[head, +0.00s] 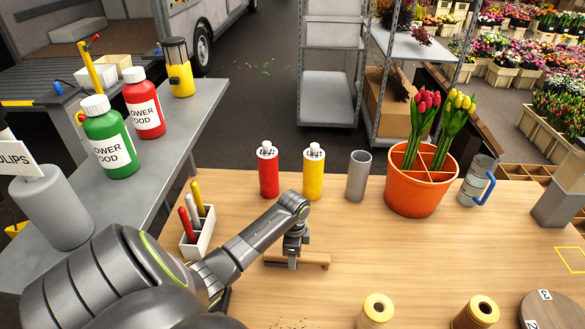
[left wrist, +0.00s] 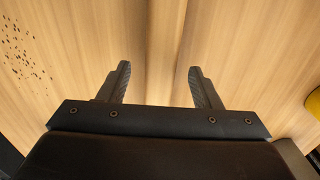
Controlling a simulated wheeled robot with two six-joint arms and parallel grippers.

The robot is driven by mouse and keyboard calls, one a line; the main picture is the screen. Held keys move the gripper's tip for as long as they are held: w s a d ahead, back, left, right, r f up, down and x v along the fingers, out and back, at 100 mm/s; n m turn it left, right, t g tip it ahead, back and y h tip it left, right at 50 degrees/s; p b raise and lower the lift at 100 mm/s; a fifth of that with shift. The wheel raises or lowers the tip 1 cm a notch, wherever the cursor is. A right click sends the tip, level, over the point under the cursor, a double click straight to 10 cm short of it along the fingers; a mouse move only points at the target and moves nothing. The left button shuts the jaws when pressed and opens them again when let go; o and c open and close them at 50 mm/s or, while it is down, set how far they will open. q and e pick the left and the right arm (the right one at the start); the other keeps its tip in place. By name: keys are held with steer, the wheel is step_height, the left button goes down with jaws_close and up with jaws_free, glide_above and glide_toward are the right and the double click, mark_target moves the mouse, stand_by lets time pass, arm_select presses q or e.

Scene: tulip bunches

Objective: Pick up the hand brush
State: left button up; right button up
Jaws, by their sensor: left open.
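The hand brush (head: 318,260) lies on the wooden table in the head view, a light wooden bar partly hidden by my left gripper. My left gripper (head: 292,263) points down over its middle. In the left wrist view my left gripper (left wrist: 159,85) is open, its two dark fingers apart. A wood-coloured strip, which looks like the brush handle (left wrist: 162,45), runs between them. I cannot tell whether the fingers touch it. The brush's bristles are hard to make out. My right gripper is not in view.
Behind the brush stand a red bottle (head: 268,172), a yellow bottle (head: 313,174), a grey cylinder (head: 358,178) and an orange tulip pot (head: 420,190). A pen holder (head: 198,233) stands left. Spools (head: 376,310) stand in front. Dark specks (left wrist: 22,48) lie on the table.

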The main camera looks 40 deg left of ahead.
arm_select(q)
steer(key=shift+f, duration=1.15)
steer(key=shift+c, duration=0.5)
steer(key=c, duration=1)
steer(key=shift+r, duration=0.1)
step_height(320, 180, up, 10)
steer(key=shift+f+b, duration=0.1)
steer(key=shift+b, duration=0.3)
